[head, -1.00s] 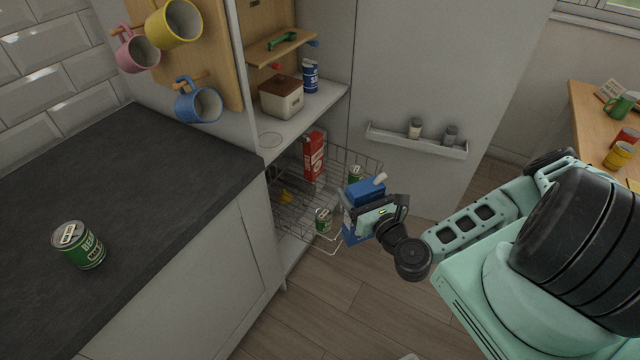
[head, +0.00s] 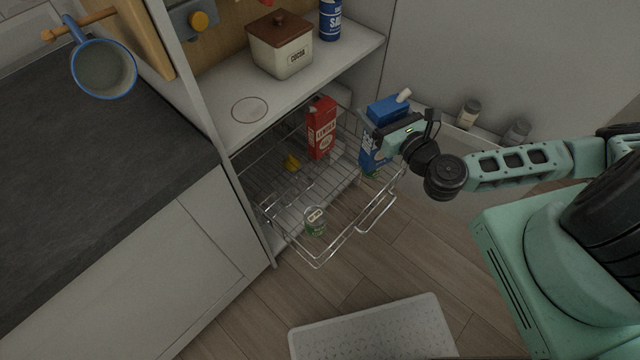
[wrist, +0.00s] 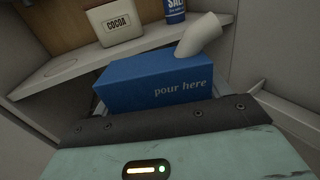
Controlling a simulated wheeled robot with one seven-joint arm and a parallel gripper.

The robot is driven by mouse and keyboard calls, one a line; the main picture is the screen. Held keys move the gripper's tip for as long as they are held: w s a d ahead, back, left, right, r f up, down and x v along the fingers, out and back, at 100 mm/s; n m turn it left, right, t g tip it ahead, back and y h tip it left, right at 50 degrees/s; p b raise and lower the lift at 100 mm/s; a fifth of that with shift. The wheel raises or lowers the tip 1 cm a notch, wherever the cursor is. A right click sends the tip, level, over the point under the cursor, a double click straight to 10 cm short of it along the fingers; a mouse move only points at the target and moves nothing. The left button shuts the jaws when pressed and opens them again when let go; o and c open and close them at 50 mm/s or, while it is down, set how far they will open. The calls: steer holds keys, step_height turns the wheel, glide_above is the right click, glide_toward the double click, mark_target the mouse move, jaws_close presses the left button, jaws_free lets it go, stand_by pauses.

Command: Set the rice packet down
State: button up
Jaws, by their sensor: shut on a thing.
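The blue packet with a white spout (head: 388,109), which I take for the rice packet, is upright in my gripper (head: 385,140). It is above or in the right side of the pulled-out wire basket (head: 318,262); I cannot tell if its base touches the basket floor. In the wrist view the packet's blue top (wrist: 150,85) reads "pour here".
A cocoa box (head: 280,50) and blue salt tin (head: 330,18) stand on the shelf above. A wall rack (head: 470,137) is close right.

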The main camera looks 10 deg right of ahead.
mark_target(364, 130)
steer(key=a+f+n+y+b, duration=0.1)
steer(key=b, duration=0.1)
steer(key=a+f+n+g+y+b, duration=0.1)
steer(key=a+y+b, duration=0.1)
steer(key=a+f+n+g+y+b, duration=0.1)
steer(key=a+b, duration=0.1)
steer(key=b, duration=0.1)
steer(key=shift+w+f, duration=0.2)
steer(key=shift+f, duration=0.2)
steer(key=s+a+f+n+g+y+b, duration=0.5)
steer(key=a+f+y+b, duration=0.15)
steer(key=b, duration=0.85)
steer(key=f+b+x, duration=0.4)
steer(key=b+x, duration=0.9)
steer(key=x, duration=0.5)
steer(key=shift+w+f, duration=0.2)
steer(key=shift+w, duration=0.05)
steer(key=shift+a+h, duration=0.1)
steer(key=shift+h, duration=0.15)
